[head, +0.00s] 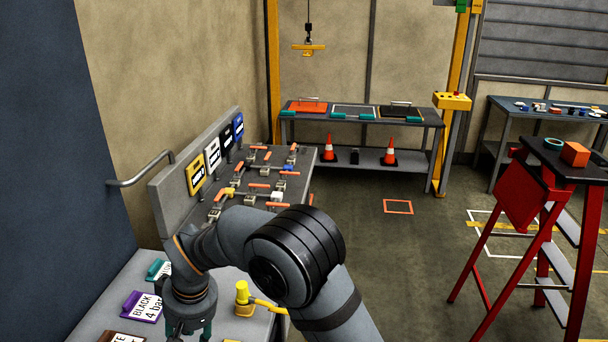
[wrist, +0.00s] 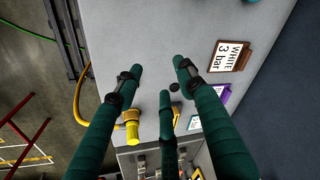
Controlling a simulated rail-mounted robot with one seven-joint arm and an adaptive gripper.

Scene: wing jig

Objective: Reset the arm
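My gripper (wrist: 160,78) has dark green fingers, spread apart with nothing between them in the wrist view. It is over a grey work surface (wrist: 150,25). In the head view my gripper (head: 190,329) is low at the bottom edge, partly cut off, below my bent grey arm. The arm hides part of the surface there.
A yellow fitting (head: 243,297) with a hose stands right of my gripper. Label cards, one purple-backed (head: 141,306), lie left. Behind is a panel with several orange-handled clamps (head: 264,186). A red ladder (head: 540,230) stands right; the floor between is mostly open.

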